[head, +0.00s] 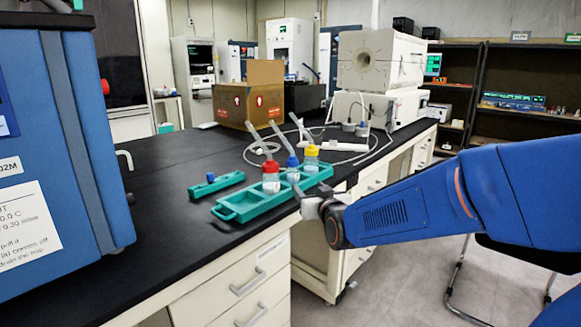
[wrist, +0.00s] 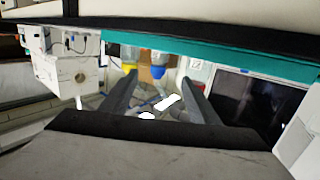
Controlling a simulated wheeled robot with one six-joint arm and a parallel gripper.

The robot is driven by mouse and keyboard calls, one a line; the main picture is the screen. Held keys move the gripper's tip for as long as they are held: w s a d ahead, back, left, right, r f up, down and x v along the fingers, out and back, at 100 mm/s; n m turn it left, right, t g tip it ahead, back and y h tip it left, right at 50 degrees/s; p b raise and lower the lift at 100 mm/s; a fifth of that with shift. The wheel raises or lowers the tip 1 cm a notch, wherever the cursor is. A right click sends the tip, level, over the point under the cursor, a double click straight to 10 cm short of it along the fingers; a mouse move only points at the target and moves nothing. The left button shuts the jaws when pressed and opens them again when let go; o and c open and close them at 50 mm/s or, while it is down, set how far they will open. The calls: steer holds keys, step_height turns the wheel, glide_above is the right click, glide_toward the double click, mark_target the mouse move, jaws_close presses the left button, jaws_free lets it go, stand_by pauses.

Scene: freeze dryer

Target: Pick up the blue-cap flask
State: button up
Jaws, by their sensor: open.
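The blue-cap flask (head: 292,171) stands upright in the teal rack (head: 240,208), between the red-cap flask (head: 270,180) and the yellow-cap flask (head: 311,158). A tube rises from each cap. My gripper (head: 306,198) is at the rack's near right edge, close in front of the blue-cap flask. In the wrist view, which looks upside down, my open gripper (wrist: 157,88) has the blue-cap flask (wrist: 158,68) showing between its two fingers, apparently beyond the tips. The yellow-cap flask (wrist: 128,66) is beside the left finger there. Contact cannot be told.
A smaller teal holder (head: 216,185) with a blue item lies left of the rack on the black bench (head: 160,215). A blue cabinet (head: 50,140) stands at the left. A cardboard box (head: 248,95) and white equipment (head: 380,85) stand behind, with a white cable between.

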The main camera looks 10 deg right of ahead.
mark_target(294, 165)
steer(key=shift+t, duration=0.5)
steer(key=w, duration=0.9)
steer(key=w+r, duration=0.1)
steer(key=w, duration=0.4)
steer(key=shift+a, duration=0.35)
steer(key=shift+w+r, duration=0.15)
steer(key=shift+w, duration=1.15)
steer(key=shift+w+r, duration=0.1)
steer(key=shift+w, duration=1.15)
jaws_close()
